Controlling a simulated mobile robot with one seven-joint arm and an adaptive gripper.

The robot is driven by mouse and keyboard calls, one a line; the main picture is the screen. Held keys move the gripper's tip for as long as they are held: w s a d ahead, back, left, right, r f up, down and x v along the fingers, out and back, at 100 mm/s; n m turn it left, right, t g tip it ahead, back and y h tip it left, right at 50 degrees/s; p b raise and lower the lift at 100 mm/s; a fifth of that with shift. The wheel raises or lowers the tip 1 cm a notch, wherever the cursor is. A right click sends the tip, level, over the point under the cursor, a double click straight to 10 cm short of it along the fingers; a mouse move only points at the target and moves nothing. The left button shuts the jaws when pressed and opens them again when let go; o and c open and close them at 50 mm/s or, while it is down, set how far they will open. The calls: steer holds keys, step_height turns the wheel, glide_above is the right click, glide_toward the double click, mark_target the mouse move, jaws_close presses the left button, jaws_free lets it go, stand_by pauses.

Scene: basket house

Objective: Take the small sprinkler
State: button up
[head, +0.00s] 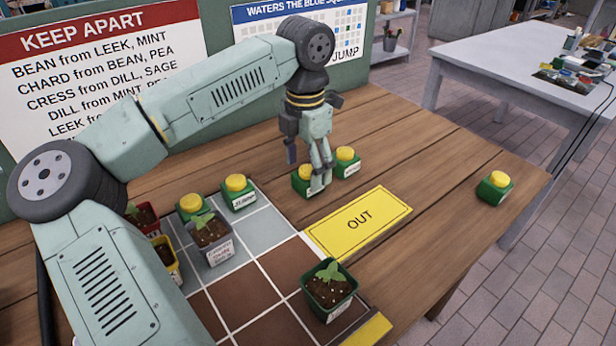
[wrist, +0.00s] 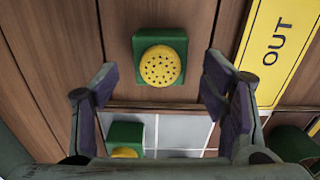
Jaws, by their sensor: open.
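Several look-alike sprinklers are green blocks with yellow domed tops. One sprinkler (head: 302,176) stands on the wooden table, partly covered by my gripper (head: 318,180). Another (head: 346,162) stands just right of it. One (head: 238,190) is on the grid, with another (head: 190,206) to its left. One more (head: 494,188) stands alone at the far right. Their labels are too small to read surely, so I cannot tell which is the small one. In the wrist view my open, empty gripper (wrist: 160,80) has a sprinkler (wrist: 160,64) between and slightly beyond its fingers.
A yellow OUT plate (head: 360,222) lies beside the grid (head: 243,292). On the grid are a grey seedling pot (head: 216,250) and a green one (head: 328,292). A red pot (head: 143,218) and a yellow pot (head: 172,262) are partly behind my arm. The table's right side is mostly clear.

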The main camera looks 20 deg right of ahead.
steer(key=shift+f, duration=1.45)
steer(key=shift+c, duration=0.4)
steer(key=c, duration=1.3)
